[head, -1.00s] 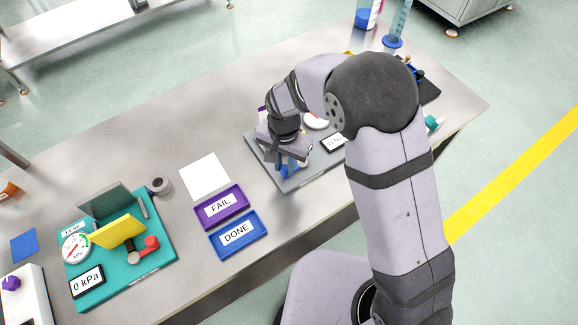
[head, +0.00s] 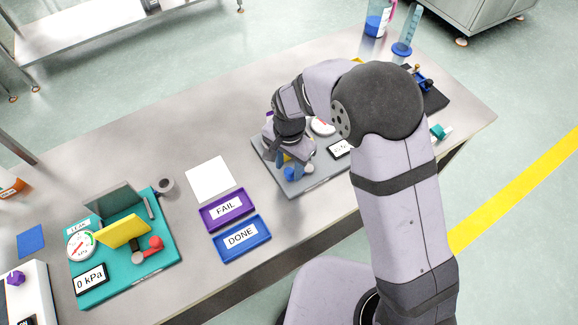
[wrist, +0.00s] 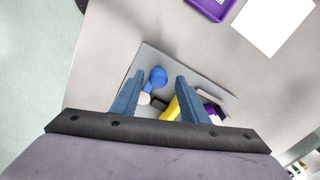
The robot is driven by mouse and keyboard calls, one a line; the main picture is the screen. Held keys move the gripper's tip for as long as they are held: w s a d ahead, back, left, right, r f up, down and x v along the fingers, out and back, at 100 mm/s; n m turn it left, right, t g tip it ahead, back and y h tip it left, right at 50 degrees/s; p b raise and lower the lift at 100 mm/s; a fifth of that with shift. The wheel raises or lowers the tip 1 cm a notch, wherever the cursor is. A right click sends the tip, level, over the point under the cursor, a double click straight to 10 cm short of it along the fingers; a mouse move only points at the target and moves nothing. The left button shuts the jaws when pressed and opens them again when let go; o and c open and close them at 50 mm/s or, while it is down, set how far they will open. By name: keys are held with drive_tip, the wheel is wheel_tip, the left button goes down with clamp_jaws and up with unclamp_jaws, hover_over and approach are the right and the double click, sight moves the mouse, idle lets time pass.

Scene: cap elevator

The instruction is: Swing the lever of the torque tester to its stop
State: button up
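The torque tester is a grey plate (head: 318,180) on the bench under my gripper, with a round white gauge (head: 322,127) and a small display (head: 340,148) whose digits I cannot read. Its lever seems to end in a blue knob (head: 292,174) near the plate's front left edge. The knob (wrist: 157,77) also shows in the wrist view, framed between the two blue fingers of my gripper (wrist: 159,80). The fingers are apart, and I see no contact with the knob.
A purple FAIL tray (head: 226,224), a blue DONE tray (head: 262,254) and a white sheet (head: 210,178) lie left of the tester. Farther left is a teal leak tester (head: 170,262) reading 0 kPa. A dark stand (head: 436,98) is behind my arm at right.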

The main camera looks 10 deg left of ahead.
drive_tip(key=shift+s, duration=0.1)
drive_tip(key=shift+r+b, duration=0.9)
drive_tip(key=shift+r, duration=2.75)
drive_tip(key=n, duration=0.4)
drive_tip(key=shift+w+a+f, duration=0.1)
drive_tip(key=shift+w+a, duration=0.1)
drive_tip(key=shift+w, duration=0.1)
drive_tip(key=s+d+f+n+g+h, duration=0.1)
drive_tip(key=s+d+f+n, duration=0.1)
drive_tip(key=s+d+n, duration=0.3)
drive_tip(key=s+d+f+n, duration=0.2)
drive_tip(key=s+d+f, duration=0.1)
drive_tip(key=s+d, duration=0.35)
drive_tip(key=d+r+m, duration=0.2)
drive_tip(key=d+m, duration=0.1)
drive_tip(key=d, duration=0.4)
drive_tip(key=d+r+m+t+y, duration=0.1)
drive_tip(key=d+r+m, duration=0.2)
drive_tip(key=d, duration=0.5)
drive_tip(key=shift+s+d+r, duration=0.15)
drive_tip(key=shift+s, duration=0.25)
